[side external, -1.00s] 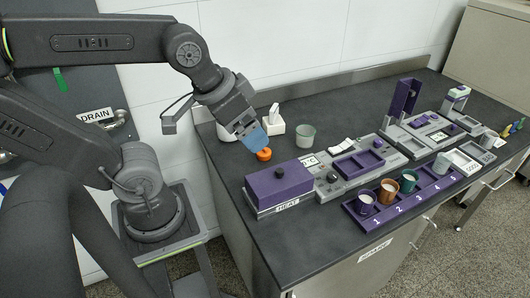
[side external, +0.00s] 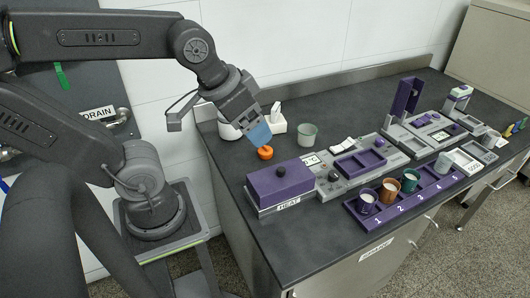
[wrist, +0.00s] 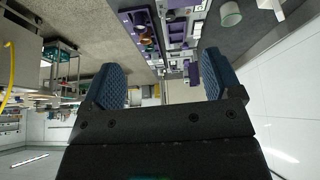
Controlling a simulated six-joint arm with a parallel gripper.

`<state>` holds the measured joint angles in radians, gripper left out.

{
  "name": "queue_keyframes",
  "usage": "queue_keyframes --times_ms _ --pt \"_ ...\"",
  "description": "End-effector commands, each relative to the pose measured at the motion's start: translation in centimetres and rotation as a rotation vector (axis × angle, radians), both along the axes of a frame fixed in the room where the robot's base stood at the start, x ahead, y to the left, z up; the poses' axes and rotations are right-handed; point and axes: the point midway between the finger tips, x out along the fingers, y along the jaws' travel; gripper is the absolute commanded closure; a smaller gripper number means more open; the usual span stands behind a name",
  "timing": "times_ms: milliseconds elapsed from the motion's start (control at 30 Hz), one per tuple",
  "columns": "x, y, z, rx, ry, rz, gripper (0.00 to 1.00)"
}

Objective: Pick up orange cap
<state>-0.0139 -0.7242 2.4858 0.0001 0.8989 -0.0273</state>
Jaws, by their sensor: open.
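The cap does not show in the wrist view.
A white tissue-like box (side external: 275,122), a white container (side external: 228,130) and a pale cup (side external: 306,135) stand behind the cap. The purple heat block (side external: 280,184) is to its right. A purple rack (side external: 430,196) with several cups lies farther right. Bench in front of the cap is clear.

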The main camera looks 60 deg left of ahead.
Motion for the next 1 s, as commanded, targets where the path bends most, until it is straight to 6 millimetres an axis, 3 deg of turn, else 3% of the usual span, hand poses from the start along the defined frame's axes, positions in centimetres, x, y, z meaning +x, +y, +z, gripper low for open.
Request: queue_keyframes --times_ms 167,333,600,800,1000 --pt "3.7 2.4 -0.5 -0.077 0.078 0.249 0.16" --pt "8.5 6.7 -2.2 -0.182 0.165 0.611 0.16" --pt "14.0 15.7 -8.1 -0.325 0.279 1.196 0.16" --pt "15.4 21.3 -13.1 -0.393 0.33 1.541 0.16" --pt "15.6 23.5 -15.6 -0.419 0.349 1.684 0.16"
